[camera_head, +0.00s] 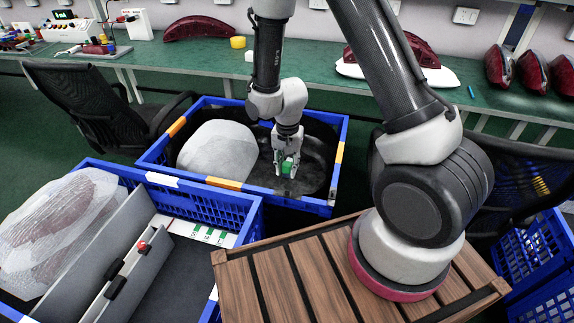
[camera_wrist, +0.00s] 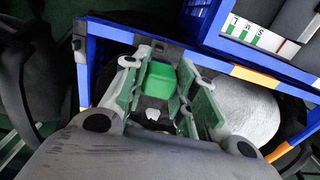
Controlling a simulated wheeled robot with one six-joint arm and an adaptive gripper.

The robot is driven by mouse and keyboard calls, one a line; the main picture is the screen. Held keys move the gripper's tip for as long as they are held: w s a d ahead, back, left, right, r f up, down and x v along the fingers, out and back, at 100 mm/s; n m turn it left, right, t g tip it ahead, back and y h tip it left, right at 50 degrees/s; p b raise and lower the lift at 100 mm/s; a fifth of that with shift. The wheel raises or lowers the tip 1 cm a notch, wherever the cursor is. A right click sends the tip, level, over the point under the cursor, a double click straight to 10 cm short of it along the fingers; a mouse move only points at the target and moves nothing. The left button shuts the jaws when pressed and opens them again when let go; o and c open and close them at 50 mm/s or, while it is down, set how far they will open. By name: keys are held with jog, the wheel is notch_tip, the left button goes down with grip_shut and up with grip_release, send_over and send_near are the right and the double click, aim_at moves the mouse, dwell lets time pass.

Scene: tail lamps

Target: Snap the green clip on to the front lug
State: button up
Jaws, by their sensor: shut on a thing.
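My gripper (camera_head: 287,170) hangs over the back blue crate (camera_head: 158,152), pointing down. It is shut on the green clip (camera_head: 289,165). In the wrist view the clip (camera_wrist: 160,79) sits between the two fingers of my gripper (camera_wrist: 166,84), with part of it hidden by them. In the near crate stands a grey rail (camera_head: 128,270) with a red piece (camera_head: 143,247) and black pieces (camera_head: 116,287) on it. I cannot tell which of these, if any, is the front lug. The clip is well apart from this rail.
A white wrapped lamp (camera_head: 217,150) lies in the back crate, left of my gripper. Another wrapped lamp (camera_head: 62,220) leans in the near blue crate (camera_head: 243,222). A slatted wooden surface (camera_head: 285,280) is in front. A green bench (camera_head: 170,55) runs behind.

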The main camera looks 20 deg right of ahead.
aim_at(287, 177)
jog(key=shift+f, duration=2.75)
jog(key=shift+f, duration=0.15)
jog(key=shift+f, duration=1.35)
jog(key=shift+f, duration=0.1)
jog(key=o, duration=0.9)
notch_tip(287, 177, up, 12)
jog(key=shift+d, duration=0.1)
